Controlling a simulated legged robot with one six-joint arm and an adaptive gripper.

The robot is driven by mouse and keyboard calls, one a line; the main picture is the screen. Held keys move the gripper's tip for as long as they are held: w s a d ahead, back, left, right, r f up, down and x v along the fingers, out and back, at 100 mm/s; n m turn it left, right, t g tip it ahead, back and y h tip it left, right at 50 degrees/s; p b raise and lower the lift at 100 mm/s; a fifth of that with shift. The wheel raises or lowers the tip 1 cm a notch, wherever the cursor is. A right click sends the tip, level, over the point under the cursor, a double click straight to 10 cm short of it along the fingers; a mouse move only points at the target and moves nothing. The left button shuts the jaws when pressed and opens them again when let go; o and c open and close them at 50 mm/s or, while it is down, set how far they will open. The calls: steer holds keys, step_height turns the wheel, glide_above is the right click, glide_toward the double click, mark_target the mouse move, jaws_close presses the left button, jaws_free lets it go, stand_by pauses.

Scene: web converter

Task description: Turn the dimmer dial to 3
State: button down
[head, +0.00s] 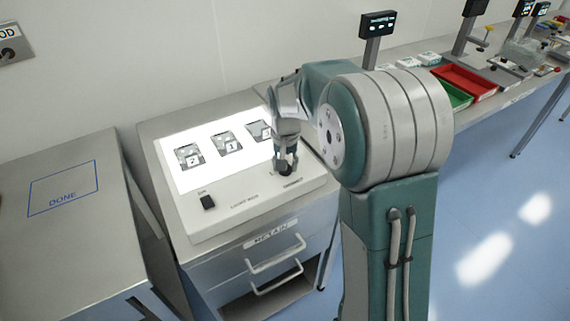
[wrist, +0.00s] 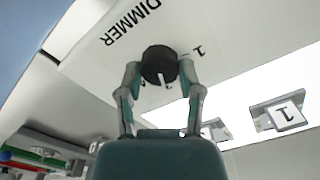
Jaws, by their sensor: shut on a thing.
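The dimmer dial (wrist: 158,62) is a round black knob with a white pointer mark, set in the pale panel of a light box (head: 216,221). In the wrist view the word DIMMER and a printed 1 show beside it; I cannot make out a 3. My gripper (wrist: 160,70) is shut on the dial, one finger on each side. In the head view my gripper (head: 287,168) points down at the front right of the light box, and its fingers mostly hide the dial.
Numbered samples (head: 228,143) lie on the lit panel. Drawer handles (head: 275,255) stick out below. A steel table marked DONE (head: 62,200) stands at left. Red (head: 463,82) and green trays lie on the right bench.

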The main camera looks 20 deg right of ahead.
steer(key=shift+s+f, duration=0.1)
steer(key=shift+f, duration=0.1)
steer(key=shift+c, duration=1.3)
jaws_free()
steer(key=shift+a+r, duration=0.1)
step_height(320, 180, up, 12)
